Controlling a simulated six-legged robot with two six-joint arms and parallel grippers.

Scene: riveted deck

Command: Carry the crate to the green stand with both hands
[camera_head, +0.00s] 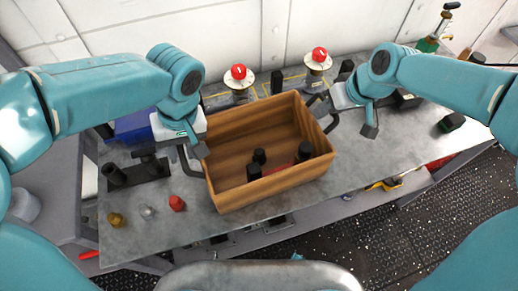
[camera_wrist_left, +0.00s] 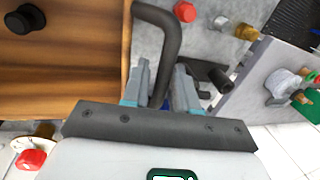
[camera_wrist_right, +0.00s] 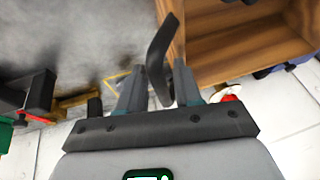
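A wooden crate (camera_head: 262,190) sits slightly turned on the grey worktable, with several black knobbed pieces (camera_head: 260,156) and a red piece (camera_head: 279,168) inside. It has a dark bar handle at each end. My left gripper (camera_head: 192,148) is at the left handle (camera_wrist_left: 172,42); in the left wrist view that bar passes between the fingers (camera_wrist_left: 162,75), with gaps showing. My right gripper (camera_head: 345,100) is at the right handle (camera_wrist_right: 163,45); in the right wrist view it stands between the parted fingers (camera_wrist_right: 159,75). I cannot make out a green stand.
Red-topped round fixtures (camera_head: 238,78) (camera_head: 318,58) stand behind the crate against the wall. A black block with posts (camera_head: 138,172) and small red, silver and brass pieces (camera_head: 176,203) lie left.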

